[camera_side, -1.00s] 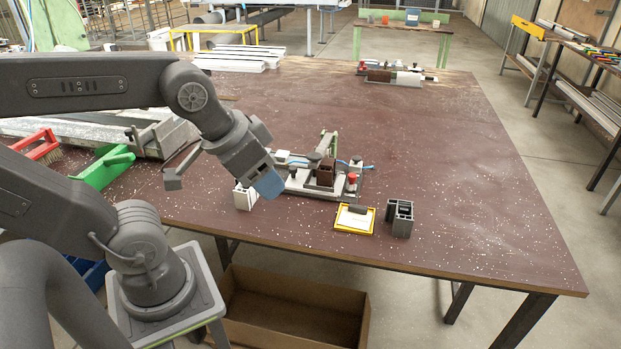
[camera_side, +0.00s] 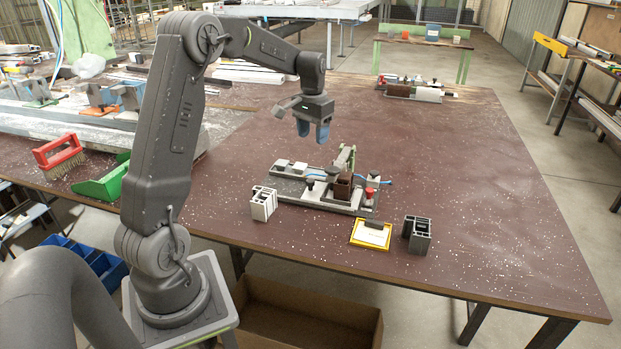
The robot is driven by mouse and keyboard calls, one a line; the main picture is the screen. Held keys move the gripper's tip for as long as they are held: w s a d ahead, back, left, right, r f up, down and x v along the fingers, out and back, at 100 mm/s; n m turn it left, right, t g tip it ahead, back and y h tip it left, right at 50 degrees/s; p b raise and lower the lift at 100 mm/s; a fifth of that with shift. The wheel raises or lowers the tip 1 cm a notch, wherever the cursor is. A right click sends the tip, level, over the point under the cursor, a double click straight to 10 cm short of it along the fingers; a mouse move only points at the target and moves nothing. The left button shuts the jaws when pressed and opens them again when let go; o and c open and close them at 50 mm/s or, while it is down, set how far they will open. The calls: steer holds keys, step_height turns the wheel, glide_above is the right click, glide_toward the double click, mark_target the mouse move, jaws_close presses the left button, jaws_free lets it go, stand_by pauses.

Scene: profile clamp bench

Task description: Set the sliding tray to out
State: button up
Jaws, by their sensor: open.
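The clamp fixture (camera_side: 318,190) sits on the brown bench. It has a grey base, a brown profile block (camera_side: 342,187), a green-edged upright lever, a red knob (camera_side: 370,191) and a blue hose. I cannot tell for certain which part of it is the sliding tray or how far out it stands. My gripper (camera_side: 313,134) hangs above and behind the fixture, blue fingers pointing down, apart and empty. It touches nothing.
A white profile piece (camera_side: 263,203) stands left of the fixture. A yellow-framed board (camera_side: 371,234) and a dark grey profile piece (camera_side: 417,235) are at its front right. A red brush (camera_side: 60,156) and green dustpan (camera_side: 104,183) lie left. The bench's right side is clear.

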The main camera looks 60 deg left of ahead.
mark_target(310, 180)
steer(key=f, duration=0.5)
steer(key=a+f, duration=0.1)
steer(key=f, duration=0.9)
steer(key=shift+a, duration=0.35)
steer(key=shift+c, duration=0.4)
jaws_close()
